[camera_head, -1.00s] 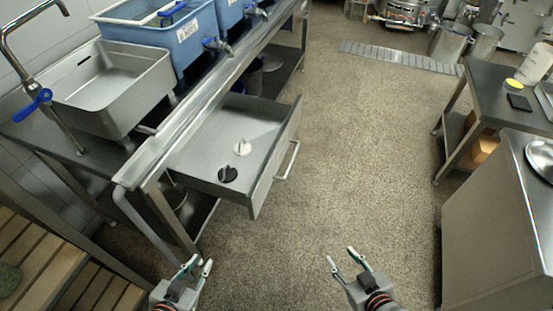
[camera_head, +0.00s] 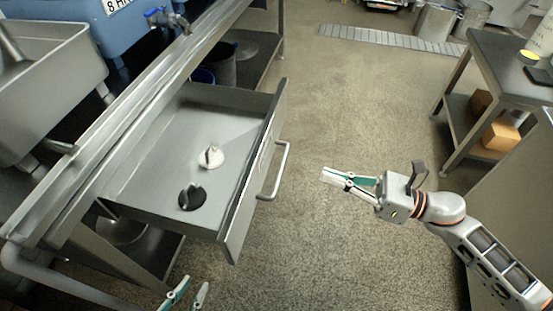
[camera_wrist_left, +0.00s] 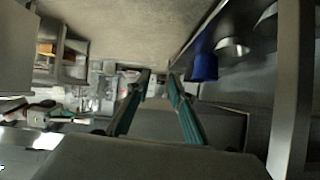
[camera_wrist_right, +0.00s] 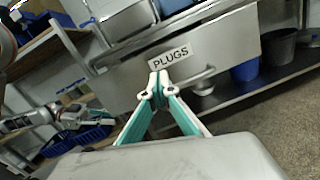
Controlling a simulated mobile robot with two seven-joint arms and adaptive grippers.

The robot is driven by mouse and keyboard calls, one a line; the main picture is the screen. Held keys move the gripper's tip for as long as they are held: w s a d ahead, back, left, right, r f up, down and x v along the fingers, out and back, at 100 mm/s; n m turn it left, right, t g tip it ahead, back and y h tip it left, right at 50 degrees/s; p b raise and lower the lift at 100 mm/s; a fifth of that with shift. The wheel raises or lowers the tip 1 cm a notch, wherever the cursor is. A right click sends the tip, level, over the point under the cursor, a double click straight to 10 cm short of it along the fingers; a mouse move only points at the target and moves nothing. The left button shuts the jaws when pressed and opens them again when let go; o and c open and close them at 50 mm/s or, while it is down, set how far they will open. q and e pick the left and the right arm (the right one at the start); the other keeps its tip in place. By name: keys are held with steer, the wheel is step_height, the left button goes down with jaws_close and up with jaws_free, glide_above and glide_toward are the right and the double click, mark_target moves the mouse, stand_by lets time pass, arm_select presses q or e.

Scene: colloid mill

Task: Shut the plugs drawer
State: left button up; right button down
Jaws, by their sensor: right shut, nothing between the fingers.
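The plugs drawer (camera_head: 150,150) is pulled out from under the steel sink bench. A white plug (camera_head: 210,157) and a black plug (camera_head: 191,197) lie inside it. Its bar handle (camera_head: 277,172) is on the front panel, and the right wrist view shows the front with a PLUGS label (camera_wrist_right: 171,57). My right gripper (camera_head: 326,174) is shut and empty, to the right of the handle and apart from it, pointing toward the drawer front. My left gripper (camera_head: 188,292) is open and empty, low in the head view, below the drawer's near corner.
The sink bench (camera_head: 130,95) runs along the left, with buckets (camera_head: 219,67) on its lower shelf. A steel table (camera_head: 510,65) and a cabinet (camera_head: 515,190) stand at the right. The floor (camera_head: 350,110) between them is clear.

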step_height(320, 180, down, 2)
steer(key=n+g, duration=0.2)
steer(key=n, duration=0.1)
glide_toward(261, 167)
steer(key=shift+n, duration=0.3)
steer(key=x, duration=0.6)
steer(key=shift+w, duration=0.15)
arm_select(q)
steer(key=shift+a+f, duration=0.25)
steer(key=shift+f, duration=0.25)
arm_select(e)
steer(key=shift+a+f, duration=0.1)
steer(key=shift+a, duration=0.3)
steer(key=shift+w, duration=0.1)
